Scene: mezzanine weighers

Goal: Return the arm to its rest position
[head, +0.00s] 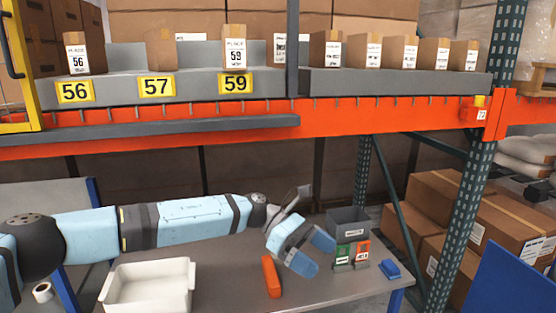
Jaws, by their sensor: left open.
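My left arm (180,220) comes in from the left and stretches across above the grey table. Its left gripper (305,255) is open, with blue fingers pointing down and to the right above the table. I see nothing between the fingers. The gripper is just right of an orange object (271,277) on the table and left of the green and orange labelled items. My right gripper is not in view.
A white bin (148,287) is on the table (225,285). A grey bin (348,221), green item (343,256), orange item (362,254) and blue object (389,270) are at right. An orange rack beam (380,115) and shelf with boxes are above. A post (470,190) stands right.

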